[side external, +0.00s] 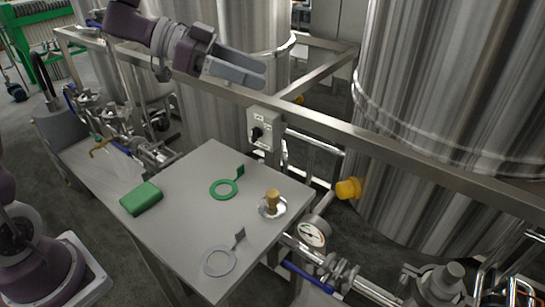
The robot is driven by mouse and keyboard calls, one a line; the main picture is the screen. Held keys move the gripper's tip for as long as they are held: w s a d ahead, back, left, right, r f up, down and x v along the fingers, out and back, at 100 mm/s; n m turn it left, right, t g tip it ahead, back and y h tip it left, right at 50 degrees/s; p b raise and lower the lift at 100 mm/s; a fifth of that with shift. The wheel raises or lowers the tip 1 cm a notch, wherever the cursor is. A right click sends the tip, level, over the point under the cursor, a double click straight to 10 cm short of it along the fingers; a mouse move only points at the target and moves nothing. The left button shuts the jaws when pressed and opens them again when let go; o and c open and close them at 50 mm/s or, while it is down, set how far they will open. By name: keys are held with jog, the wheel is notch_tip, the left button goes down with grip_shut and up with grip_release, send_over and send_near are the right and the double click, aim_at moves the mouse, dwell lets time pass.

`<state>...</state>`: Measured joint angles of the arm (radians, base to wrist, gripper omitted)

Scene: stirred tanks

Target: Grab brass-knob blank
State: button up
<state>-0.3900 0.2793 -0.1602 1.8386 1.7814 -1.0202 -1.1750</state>
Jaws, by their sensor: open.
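The brass-knob blank (272,203) is a round silver disc with an upright brass knob. It lies flat near the right edge of the grey table. My gripper (258,74) is in the upper middle of the view, well above and behind the table, with its fingers pointing right. It is open, holds nothing and is far from the blank.
On the table (180,236) lie a green ring with a tab (224,189), a grey ring with a tab (219,261) and a green block (141,198). A metal rail (330,120) with a switch box (263,128) runs behind. Large steel tanks (440,110) stand beyond. A pressure gauge (312,233) is off the table's right edge.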

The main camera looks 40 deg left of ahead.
send_near(282, 205)
jog(key=shift+w+d+r, duration=0.4)
jog(key=shift+d+r, duration=0.15)
jog(key=shift+w+d+r, duration=0.4)
jog(key=shift+d+r, duration=0.15)
jog(key=x, duration=0.7)
jog(key=shift+s+f, duration=0.1)
jog(key=shift+f, duration=0.35)
jog(key=shift+d, duration=0.1)
grip_shut()
